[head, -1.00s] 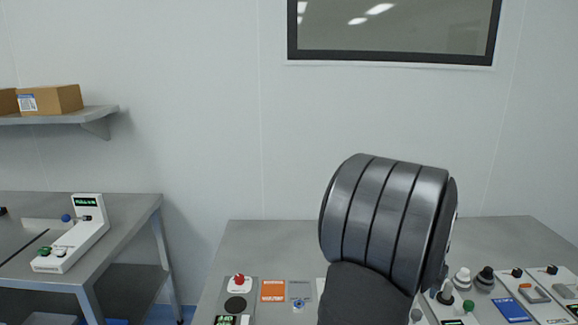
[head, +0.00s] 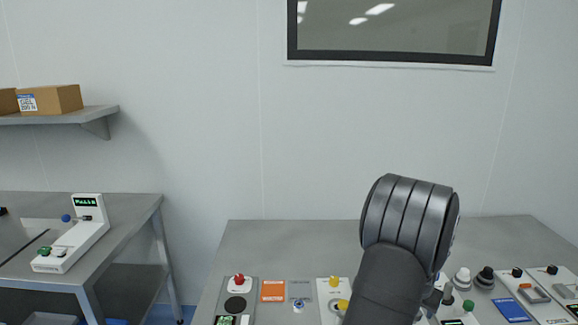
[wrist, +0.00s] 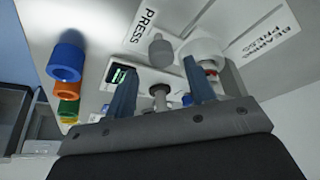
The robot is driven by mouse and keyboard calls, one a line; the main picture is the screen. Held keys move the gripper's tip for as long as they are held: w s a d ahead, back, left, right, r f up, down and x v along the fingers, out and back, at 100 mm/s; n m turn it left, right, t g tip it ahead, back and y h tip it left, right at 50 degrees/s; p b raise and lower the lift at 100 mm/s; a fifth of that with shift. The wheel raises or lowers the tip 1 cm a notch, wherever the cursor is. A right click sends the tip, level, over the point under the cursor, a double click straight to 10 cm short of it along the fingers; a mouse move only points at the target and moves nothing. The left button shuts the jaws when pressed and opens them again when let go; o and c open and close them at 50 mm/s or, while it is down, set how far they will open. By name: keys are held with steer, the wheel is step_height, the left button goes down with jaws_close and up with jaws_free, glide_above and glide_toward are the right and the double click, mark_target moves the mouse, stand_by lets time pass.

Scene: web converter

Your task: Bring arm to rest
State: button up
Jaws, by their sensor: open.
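My gripper (wrist: 160,82) shows in the wrist view with its two blue-grey fingers apart. A grey metal post (wrist: 159,92) on the panel shows between the fingers; whether it is touched cannot be told. In the head view my dark, ribbed arm joint stands over the right part of the grey bench (head: 290,245). The fingers are not clearly visible there, behind or below the arm.
The bench carries a red button (head: 239,280), yellow buttons (head: 334,281), a white knob (head: 462,278) and a black knob (head: 485,276). A side table (head: 130,212) stands at left.

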steer(key=x, duration=0.2)
steer(key=shift+w+d+f, duration=0.1)
steer(key=shift+f, duration=0.3)
steer(key=shift+a+r, duration=0.1)
steer(key=shift+a, duration=0.8)
